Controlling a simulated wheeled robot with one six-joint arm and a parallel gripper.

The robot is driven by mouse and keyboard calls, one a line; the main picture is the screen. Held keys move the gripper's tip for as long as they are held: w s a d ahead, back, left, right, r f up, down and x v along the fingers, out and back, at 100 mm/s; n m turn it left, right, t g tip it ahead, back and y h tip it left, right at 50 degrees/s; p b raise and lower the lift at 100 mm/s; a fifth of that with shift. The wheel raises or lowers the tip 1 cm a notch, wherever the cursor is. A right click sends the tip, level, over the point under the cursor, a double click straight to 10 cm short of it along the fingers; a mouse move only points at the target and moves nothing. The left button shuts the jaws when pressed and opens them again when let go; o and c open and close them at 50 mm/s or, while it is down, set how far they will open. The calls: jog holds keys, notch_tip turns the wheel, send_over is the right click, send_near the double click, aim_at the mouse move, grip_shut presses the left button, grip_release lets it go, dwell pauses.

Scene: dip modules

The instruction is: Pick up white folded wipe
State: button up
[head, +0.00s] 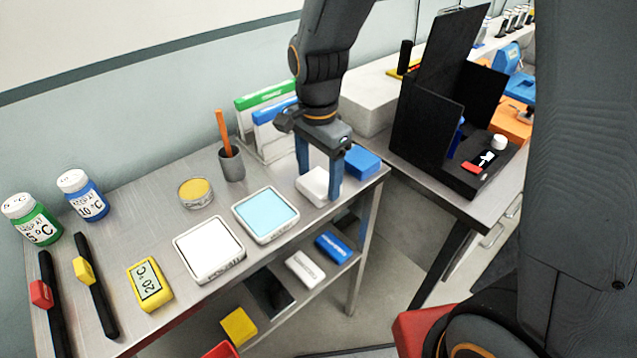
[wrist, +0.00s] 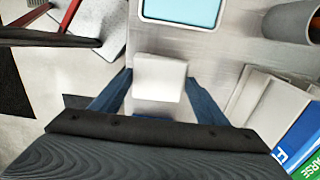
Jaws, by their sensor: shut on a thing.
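The white folded wipe (head: 313,186) lies at the right end of the metal table, in front of a blue block. My gripper (head: 319,185) reaches down over it with one blue finger on each side. In the wrist view the wipe (wrist: 160,77) sits between the two fingertips of my gripper (wrist: 158,84), which are shut on it. Whether the wipe still touches the tabletop cannot be told.
A blue block (head: 361,161) stands close behind the wipe. A tray with a light blue top (head: 265,214) and a white-topped tray (head: 208,249) lie to the left. A grey cup (head: 231,164) and upright folders (head: 270,125) stand behind. The table's right edge is near.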

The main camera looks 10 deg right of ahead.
aim_at(319, 181)
notch_tip(319, 181, up, 10)
jog(key=b, duration=0.1)
jog(key=shift+b, duration=0.3)
jog(key=o, duration=0.4)
jog(key=c, duration=0.3)
jog(key=shift+s, duration=0.1)
